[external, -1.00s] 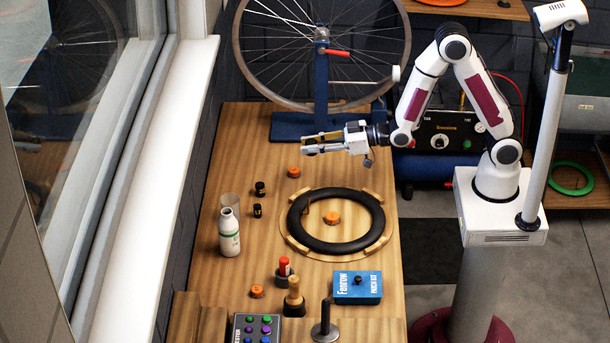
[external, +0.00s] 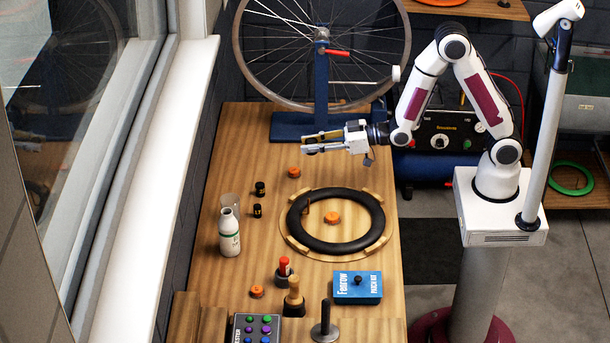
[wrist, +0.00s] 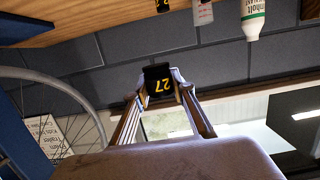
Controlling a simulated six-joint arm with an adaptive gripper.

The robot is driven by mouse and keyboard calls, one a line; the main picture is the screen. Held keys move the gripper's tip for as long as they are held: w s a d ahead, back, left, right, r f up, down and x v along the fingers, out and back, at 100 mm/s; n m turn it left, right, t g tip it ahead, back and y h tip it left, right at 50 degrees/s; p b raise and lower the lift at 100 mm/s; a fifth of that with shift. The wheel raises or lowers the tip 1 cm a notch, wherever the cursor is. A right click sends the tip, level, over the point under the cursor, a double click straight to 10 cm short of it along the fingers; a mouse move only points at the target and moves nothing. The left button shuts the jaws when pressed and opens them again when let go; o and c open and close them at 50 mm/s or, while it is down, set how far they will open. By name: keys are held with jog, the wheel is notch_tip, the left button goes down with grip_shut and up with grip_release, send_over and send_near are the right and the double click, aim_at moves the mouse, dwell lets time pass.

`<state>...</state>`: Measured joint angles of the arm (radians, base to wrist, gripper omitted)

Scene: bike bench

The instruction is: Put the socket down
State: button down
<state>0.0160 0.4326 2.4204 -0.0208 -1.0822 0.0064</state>
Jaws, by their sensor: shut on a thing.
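My gripper (external: 305,143) is held out over the far part of the wooden bench, beside the blue wheel stand. It is shut on a black socket marked 27 in yellow (wrist: 159,82), which sits between the fingertips in the wrist view. In the external view the held socket is too small to make out clearly. Two other small black sockets with yellow marks, one farther back (external: 260,188) and one nearer (external: 257,210), stand on the bench at the left.
A white bottle (external: 229,233) and a clear cup (external: 229,201) stand at the left. A black tire (external: 299,235) lies mid-bench; an orange piece (external: 294,172) lies behind it. The bicycle wheel's blue stand (external: 320,95) rises at the back. Bare wood shows around the back orange piece.

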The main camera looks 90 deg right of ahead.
jog(key=shift+s+d+f, duration=0.1)
jog(key=shift+d, duration=0.6)
jog(key=s+d+f+n+y, duration=0.2)
jog(key=s+d+f+y, duration=0.1)
jog(key=s+d, duration=0.9)
jog(key=d+f, duration=0.1)
jog(key=d, duration=0.2)
jog(key=shift+s+d, duration=0.15)
jog(key=shift+d, duration=0.15)
jog(key=shift+f, duration=0.2)
jog(key=shift+f, duration=2.75)
jog(key=shift+f, duration=0.1)
jog(key=shift+f, duration=1.8)
jog(key=shift+f, duration=0.2)
